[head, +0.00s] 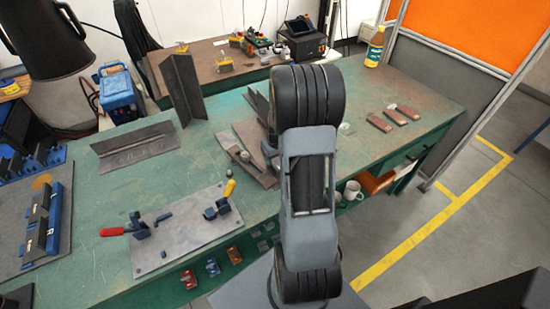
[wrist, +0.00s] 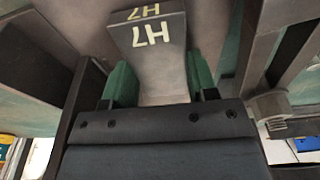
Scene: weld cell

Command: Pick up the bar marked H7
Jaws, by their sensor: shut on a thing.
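The bar marked H7 (wrist: 158,60) is a grey metal piece with pale H7 lettering, upside down in the wrist view, on its broad face and again on the edge above. My gripper (wrist: 162,84) has its green-padded fingers on either side of the bar and is shut on it. The bar's lower part runs down between the fingers to the dark gripper body. In the head view my arm hides the gripper and the held bar. I cannot tell whether the bar touches the surface behind it.
Several dark steel pieces (head: 247,165) lie on the green bench (head: 330,125) left of my arm. Three brown bars (head: 394,117) lie at right. A clamp plate (head: 187,232), an upright angle piece (head: 184,88) and a bottle (head: 375,47) also stand there. The bench's middle right is clear.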

